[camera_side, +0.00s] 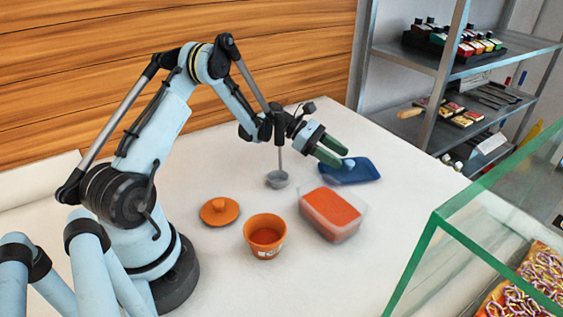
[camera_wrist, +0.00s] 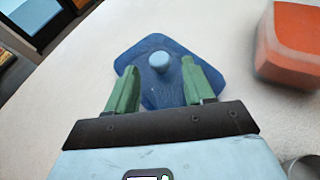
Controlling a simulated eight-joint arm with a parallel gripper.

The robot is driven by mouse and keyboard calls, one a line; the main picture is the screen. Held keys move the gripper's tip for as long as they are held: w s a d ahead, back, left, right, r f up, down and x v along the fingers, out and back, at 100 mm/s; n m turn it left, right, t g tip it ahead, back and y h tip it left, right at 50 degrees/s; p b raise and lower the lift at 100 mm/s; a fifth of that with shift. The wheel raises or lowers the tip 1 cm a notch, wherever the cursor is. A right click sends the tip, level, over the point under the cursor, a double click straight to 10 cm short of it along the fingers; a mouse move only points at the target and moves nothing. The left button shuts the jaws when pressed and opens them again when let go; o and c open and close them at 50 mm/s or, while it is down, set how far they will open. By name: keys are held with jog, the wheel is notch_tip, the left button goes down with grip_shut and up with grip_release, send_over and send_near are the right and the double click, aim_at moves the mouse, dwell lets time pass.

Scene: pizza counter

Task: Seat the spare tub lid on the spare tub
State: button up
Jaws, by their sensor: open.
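A blue lid (camera_side: 366,174) with rounded corners and a pale blue knob (camera_side: 349,163) lies flat on the counter; the lid also shows in the wrist view (camera_wrist: 159,93). My gripper (camera_side: 341,157) is over this lid, open and empty. In the wrist view its green fingers (camera_wrist: 159,66) stand apart, with the knob (camera_wrist: 159,61) between and slightly beyond their tips. A clear rectangular tub (camera_side: 333,233) with orange contents stands uncovered, close to the blue lid. A round orange tub (camera_side: 265,250) stands open, and a round orange lid (camera_side: 219,211) with a knob lies beside it.
A small grey metal cup (camera_side: 278,180) with an upright rod stands behind the tubs. A green-edged glass case (camera_side: 434,222) with pizza is at the right. Metal shelves (camera_side: 432,127) stand at the back right. The front of the white counter (camera_side: 330,285) is clear.

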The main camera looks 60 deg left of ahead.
jog(key=v, duration=0.9)
jog(key=shift+s+a+r, duration=0.1)
jog(key=shift+a+r, duration=0.15)
jog(key=shift+a, duration=0.05)
jog(key=shift+w+a+m+y, duration=0.1)
jog(key=shift+w+m+y, duration=0.3)
jog(key=shift+y, duration=0.4)
jog(key=w+m+y, duration=0.1)
jog(key=y, duration=0.1)
jog(key=w+a+y, duration=0.1)
jog(key=shift+m+y, duration=0.4)
jog(key=w+a+r+m+t+y, duration=0.2)
jog(key=a+r+m+t+y, duration=0.15)
jog(key=r+m+y, duration=0.8)
jog(key=s+d+r+m+h, duration=0.1)
jog(key=s+d+r+m, duration=0.1)
jog(key=d+m, duration=0.15)
jog(key=s+d+f+m+g+h, duration=0.2)
jog(key=s+d+m, duration=0.1)
jog(key=s+d, duration=0.5)
jog(key=s+d+f+m+g+h, duration=0.1)
jog(key=s+d+f+m+h, duration=0.1)
jog(key=s+d, duration=0.7)
jog(key=shift+s+d+f+m+g, duration=0.3)
jog(key=shift+s+f+m, duration=0.25)
jog(key=shift+f+m, duration=0.3)
jog(key=shift+a+r+h, duration=0.1)
jog(key=shift+h, duration=0.15)
